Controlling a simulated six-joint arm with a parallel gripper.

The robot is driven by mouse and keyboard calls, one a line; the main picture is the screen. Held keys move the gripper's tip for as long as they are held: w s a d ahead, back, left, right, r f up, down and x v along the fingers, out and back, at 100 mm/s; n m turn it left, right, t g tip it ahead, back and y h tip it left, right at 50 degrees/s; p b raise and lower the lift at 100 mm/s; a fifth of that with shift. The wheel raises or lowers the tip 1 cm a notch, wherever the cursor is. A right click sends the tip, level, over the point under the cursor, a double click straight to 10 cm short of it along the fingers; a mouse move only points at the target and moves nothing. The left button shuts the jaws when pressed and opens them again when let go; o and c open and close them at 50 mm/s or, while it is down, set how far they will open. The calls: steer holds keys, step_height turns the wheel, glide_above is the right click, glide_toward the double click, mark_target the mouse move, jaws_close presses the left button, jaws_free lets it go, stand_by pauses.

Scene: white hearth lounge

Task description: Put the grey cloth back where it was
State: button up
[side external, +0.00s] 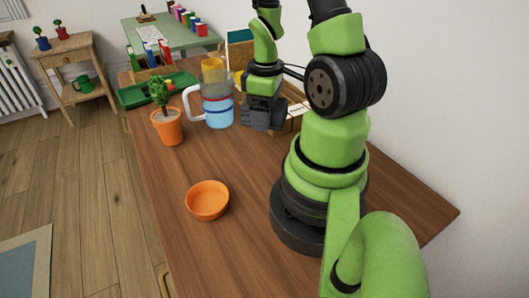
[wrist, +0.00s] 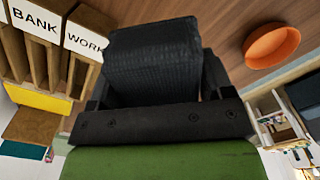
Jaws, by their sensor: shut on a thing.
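My gripper (side external: 264,112) hangs above the wooden table, to the right of the jug in the side view. In the wrist view, a dark grey folded cloth (wrist: 153,60) with a ribbed weave fills the space at my jaws, and they are shut on it. In the side view the cloth blends with the dark jaws, so its outline is hard to tell. The gap between the cloth and the table cannot be judged exactly.
A clear jug (side external: 218,112) with blue liquid stands left of my gripper. A wooden sorter (wrist: 45,55) labelled BANK and WORK is close by. A potted plant (side external: 168,127), green tray (side external: 133,97) and orange bowl (side external: 207,201) are on the table (side external: 195,260). The table's middle is clear.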

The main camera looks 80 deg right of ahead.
mark_target(267, 155)
steer(key=shift+s+a+f, duration=0.1)
steer(key=shift+s+f, duration=0.2)
steer(key=shift+f, duration=4.6)
steer(key=shift+f, duration=0.1)
steer(key=o, duration=1)
steer(key=shift+o, duration=0.2)
